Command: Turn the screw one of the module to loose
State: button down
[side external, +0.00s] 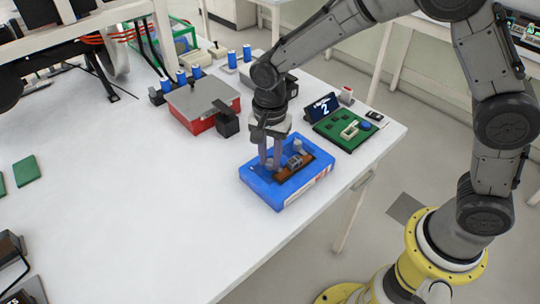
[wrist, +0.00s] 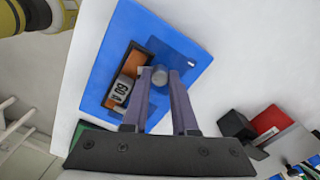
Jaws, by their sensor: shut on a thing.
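The module is a blue box (side external: 262,187) near the table's right edge, with a brown recess holding a small grey part (side external: 295,161). The wrist view shows its flat blue top (wrist: 125,40) and the lettered grey part (wrist: 122,90) in the orange-brown recess. My gripper (side external: 269,165) points down over the module's left part. In the wrist view my gripper (wrist: 161,76) is shut on a grey round-headed screw (wrist: 159,77) beside the recess. A pale knob (side external: 297,146) stands at the module's far side. No number shows on the screw.
A green board (side external: 345,130) with a small screen (side external: 320,107) reading 2 lies behind right. A red box with a grey lid (side external: 200,100) and a black block (side external: 227,122) stand behind left.

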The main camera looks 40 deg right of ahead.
jog(key=n, duration=0.4)
jog(key=shift+n, duration=0.3)
jog(key=n, duration=0.3)
jog(key=shift+n, duration=0.4)
jog(key=n, duration=0.8)
jog(key=shift+r, duration=0.1)
jog(key=n, duration=1.4)
jog(key=c, duration=0.7)
grip_release()
